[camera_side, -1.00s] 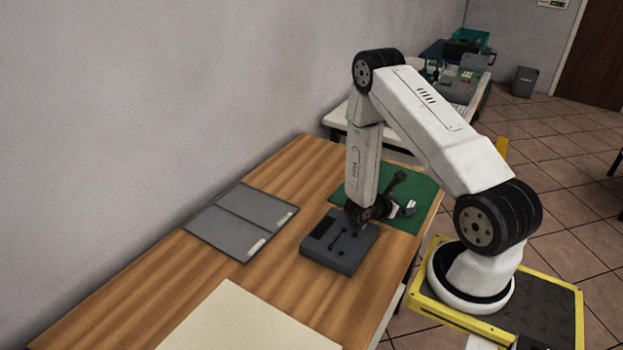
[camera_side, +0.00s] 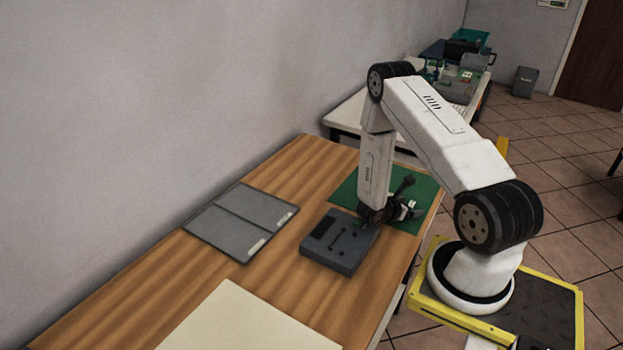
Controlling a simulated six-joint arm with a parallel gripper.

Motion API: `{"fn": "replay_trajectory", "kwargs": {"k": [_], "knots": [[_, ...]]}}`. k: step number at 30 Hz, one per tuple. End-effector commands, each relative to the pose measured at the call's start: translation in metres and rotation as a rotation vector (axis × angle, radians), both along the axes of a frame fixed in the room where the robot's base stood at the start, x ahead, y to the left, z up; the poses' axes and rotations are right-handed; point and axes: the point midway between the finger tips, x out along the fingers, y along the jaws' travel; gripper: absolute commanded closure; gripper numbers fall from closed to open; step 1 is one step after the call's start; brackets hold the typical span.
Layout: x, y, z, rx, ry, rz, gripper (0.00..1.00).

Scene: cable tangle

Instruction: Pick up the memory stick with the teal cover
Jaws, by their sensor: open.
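I cannot make out the memory stick with the teal cover in the side view; it may be hidden or too small to see. My gripper (camera_side: 372,224) is low over the table, at the right edge of the dark grey box and near the front of the green mat. The gripper is open, but its fingertips are small and dark, and I cannot tell whether anything lies between them.
The dark grey box (camera_side: 343,258) with a slot and knobs stands on the wooden table (camera_side: 190,285). A green mat (camera_side: 345,190) lies behind it. A grey folder (camera_side: 222,228) lies left and a cream sheet (camera_side: 245,325) in front. Bare wood lies between them.

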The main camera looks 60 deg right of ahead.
Motion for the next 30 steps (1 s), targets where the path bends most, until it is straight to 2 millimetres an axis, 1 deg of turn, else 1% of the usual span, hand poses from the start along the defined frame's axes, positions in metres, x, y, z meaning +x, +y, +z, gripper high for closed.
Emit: {"fn": "replay_trajectory", "kwargs": {"k": [4,18,20,21,23,24,27,30], "knots": [[-0.0017,-0.004,-0.0017,0.0,0.0,0.001,0.08],[-0.0016,-0.0039,-0.0016,0.0,0.0,0.001,0.08],[-0.0016,-0.0039,-0.0016,0.0,0.0,0.001,0.27],[-0.0016,-0.0039,-0.0016,0.0,0.0,0.001,0.39],[-0.0016,-0.0038,-0.0016,0.0,0.0,0.001,0.58],[-0.0015,-0.0038,-0.0016,0.0,0.0,0.001,0.71],[-0.0016,-0.0038,-0.0016,0.0,0.0,0.001,1.0],[-0.0016,-0.0038,-0.0016,0.0,0.0,0.001,1.0]]}}
